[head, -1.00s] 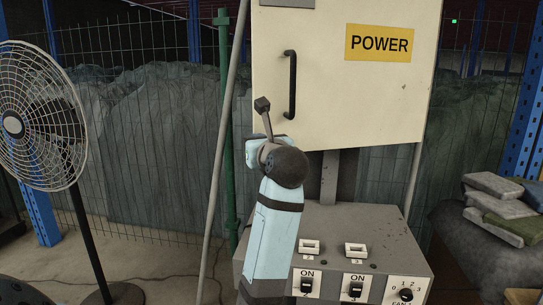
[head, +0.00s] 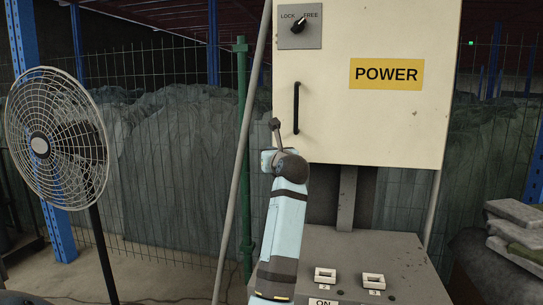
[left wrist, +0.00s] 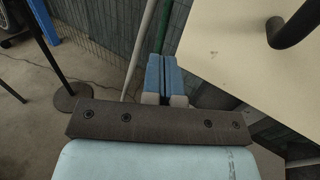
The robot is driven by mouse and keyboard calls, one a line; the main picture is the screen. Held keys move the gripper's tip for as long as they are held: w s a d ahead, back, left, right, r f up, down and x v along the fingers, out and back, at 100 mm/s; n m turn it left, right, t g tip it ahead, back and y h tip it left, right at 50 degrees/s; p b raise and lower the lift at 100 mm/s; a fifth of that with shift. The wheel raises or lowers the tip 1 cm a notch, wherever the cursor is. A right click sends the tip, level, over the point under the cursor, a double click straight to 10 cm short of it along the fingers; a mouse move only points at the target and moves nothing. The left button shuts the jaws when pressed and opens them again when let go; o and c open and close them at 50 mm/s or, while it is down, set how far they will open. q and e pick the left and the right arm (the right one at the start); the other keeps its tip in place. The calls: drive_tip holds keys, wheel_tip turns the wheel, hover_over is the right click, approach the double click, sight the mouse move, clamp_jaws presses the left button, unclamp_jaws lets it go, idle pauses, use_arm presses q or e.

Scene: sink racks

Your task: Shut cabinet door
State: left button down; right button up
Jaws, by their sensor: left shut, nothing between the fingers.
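The cabinet door (head: 350,130) is a cream panel with a yellow POWER label (head: 387,74) and a black vertical handle (head: 296,108) near its left edge. I cannot tell from the front whether it stands slightly ajar. My left gripper (head: 267,160) is near the door's lower left edge, below the handle. The handle (left wrist: 298,22) shows there at top right. My right gripper is not in view.
A LOCK/FREE knob (head: 298,25) sits at the door's upper left. A grey switch console (head: 350,255) stands below. A grey pole (head: 240,150) and green post (head: 244,180) rise to the left, with a fan (head: 55,140) farther left. Stacked slabs (head: 515,225) lie at right.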

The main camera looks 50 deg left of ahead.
use_arm(q)
drive_tip(key=shift+d, duration=0.1)
drive_tip(key=v, duration=1.3)
drive_tip(key=shift+s+d, duration=0.15)
drive_tip(key=shift+d, duration=0.15)
drive_tip(key=shift+r, duration=0.1)
